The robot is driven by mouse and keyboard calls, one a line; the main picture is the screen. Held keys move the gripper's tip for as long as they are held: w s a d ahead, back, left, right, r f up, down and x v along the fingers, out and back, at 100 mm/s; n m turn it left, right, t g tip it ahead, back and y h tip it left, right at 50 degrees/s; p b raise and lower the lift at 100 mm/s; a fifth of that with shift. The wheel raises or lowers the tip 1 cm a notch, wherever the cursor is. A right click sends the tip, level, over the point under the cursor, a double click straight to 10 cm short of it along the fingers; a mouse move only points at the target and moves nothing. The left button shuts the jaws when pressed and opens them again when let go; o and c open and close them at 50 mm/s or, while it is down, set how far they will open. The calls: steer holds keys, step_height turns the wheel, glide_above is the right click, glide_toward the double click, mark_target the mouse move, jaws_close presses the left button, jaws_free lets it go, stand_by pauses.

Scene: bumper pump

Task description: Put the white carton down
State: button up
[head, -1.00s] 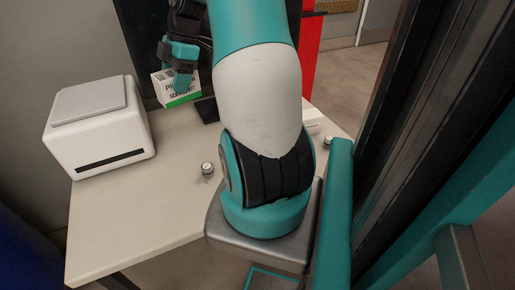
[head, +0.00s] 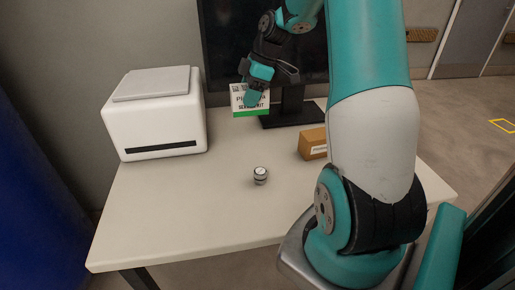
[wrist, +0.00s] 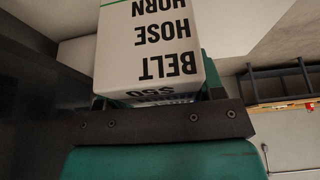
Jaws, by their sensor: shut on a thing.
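The white carton (head: 240,104), with dark print and a green band along its bottom, is held above the far part of the table (head: 200,207). My gripper (head: 256,86) is shut on it. In the wrist view the carton (wrist: 150,45) fills the upper middle and shows the upside-down words "HORN", "HOSE" and "BELT". My gripper's fingertips are mostly hidden there behind the carton and the dark bar. In the head view the carton looks roughly upright and clear of the tabletop.
A white printer (head: 155,115) stands at the table's left. A small round gauge-like item (head: 260,176) sits mid-table. A brown box (head: 312,143) lies to the right, beside my arm. A dark monitor (head: 225,50) stands behind. The front left tabletop is clear.

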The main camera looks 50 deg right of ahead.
step_height(320, 180, down, 14)
steer(key=shift+f+b, duration=0.1)
steer(key=shift+b, duration=0.35)
steer(key=shift+f, duration=0.2)
steer(key=o, duration=1.1)
